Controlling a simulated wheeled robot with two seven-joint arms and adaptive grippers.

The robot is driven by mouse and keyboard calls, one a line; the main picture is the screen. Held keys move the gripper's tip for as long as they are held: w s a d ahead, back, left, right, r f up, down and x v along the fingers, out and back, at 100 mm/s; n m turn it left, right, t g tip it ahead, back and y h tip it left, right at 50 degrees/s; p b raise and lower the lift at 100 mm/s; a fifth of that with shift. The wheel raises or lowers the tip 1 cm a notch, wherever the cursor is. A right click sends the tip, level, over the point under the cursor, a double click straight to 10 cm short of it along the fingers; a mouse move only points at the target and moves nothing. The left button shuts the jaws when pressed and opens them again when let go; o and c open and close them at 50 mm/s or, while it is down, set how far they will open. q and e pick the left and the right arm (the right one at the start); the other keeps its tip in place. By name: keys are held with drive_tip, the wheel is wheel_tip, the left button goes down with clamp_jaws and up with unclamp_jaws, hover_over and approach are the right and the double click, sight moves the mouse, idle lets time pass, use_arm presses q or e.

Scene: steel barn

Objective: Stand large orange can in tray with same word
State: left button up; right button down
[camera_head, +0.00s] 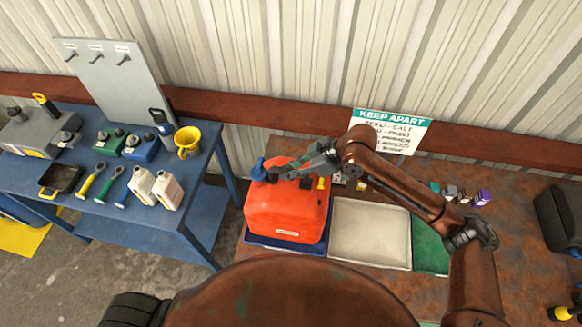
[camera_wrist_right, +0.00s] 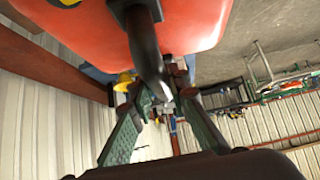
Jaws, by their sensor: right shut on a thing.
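The large orange can (camera_head: 286,212) stands upright over the blue tray (camera_head: 262,243) at the left end of the brown table; I cannot tell whether its base touches the tray floor. Its small front label is too small to read. My right gripper (camera_head: 292,172) is at the can's top, shut on its dark handle. In the right wrist view, the can (camera_wrist_right: 195,22) fills the top, and the dark handle (camera_wrist_right: 146,55) runs down between the fingers of my right gripper (camera_wrist_right: 163,92). My left gripper is not in view.
An empty pale tray (camera_head: 370,232) and a green tray (camera_head: 430,247) lie to the can's right. Small bottles (camera_head: 465,195) stand behind them. A KEEP APART sign (camera_head: 392,130) is at the wall. A blue bench (camera_head: 100,215) with tools and white jugs stands left, across a gap.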

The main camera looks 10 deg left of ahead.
drive_tip(key=shift+a+f+p, duration=0.1)
drive_tip(key=shift+f+p, duration=0.2)
drive_tip(key=shift+f, duration=0.4)
drive_tip(key=c, duration=2.2)
unclamp_jaws()
drive_tip(key=shift+s+f, duration=0.1)
drive_tip(key=shift+f, duration=0.1)
drive_tip(key=o, duration=0.4)
drive_tip(key=shift+d+r, duration=0.1)
drive_tip(key=shift+d, duration=0.1)
drive_tip(key=b+v, duration=0.2)
drive_tip(key=v, duration=0.9)
drive_tip(key=shift+d+r, duration=0.25)
drive_tip(key=shift+r, duration=0.05)
